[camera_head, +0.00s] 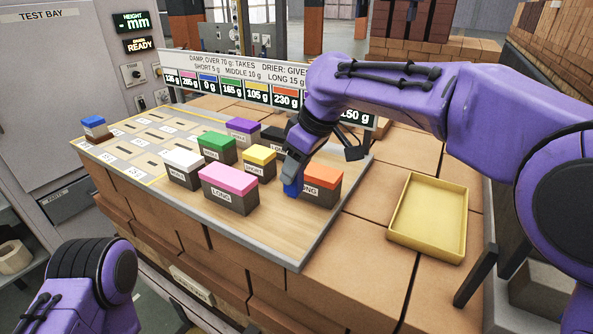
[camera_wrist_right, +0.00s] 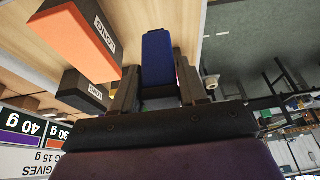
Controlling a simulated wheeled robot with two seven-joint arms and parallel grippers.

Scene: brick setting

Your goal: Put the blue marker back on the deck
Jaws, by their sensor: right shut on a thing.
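The blue marker (camera_head: 292,188) is between the fingers of my right gripper (camera_head: 294,168), beside the orange-topped block (camera_head: 322,177). The right wrist view shows its long blue face (camera_wrist_right: 158,58) between the two fingers (camera_wrist_right: 160,88), which are shut on it. It is over the wooden deck (camera_head: 275,234), near the deck's right part; I cannot tell whether it touches the surface. My left gripper is outside the view; only part of my left arm shows at the lower left.
Several labelled blocks stand close by: pink (camera_head: 229,182), yellow (camera_head: 260,155), green (camera_head: 217,144), white (camera_head: 184,162) and purple (camera_head: 242,128). A small blue-topped block (camera_head: 94,124) stands at the far left. An empty yellow tray (camera_head: 397,206) lies to the right. The deck's front is clear.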

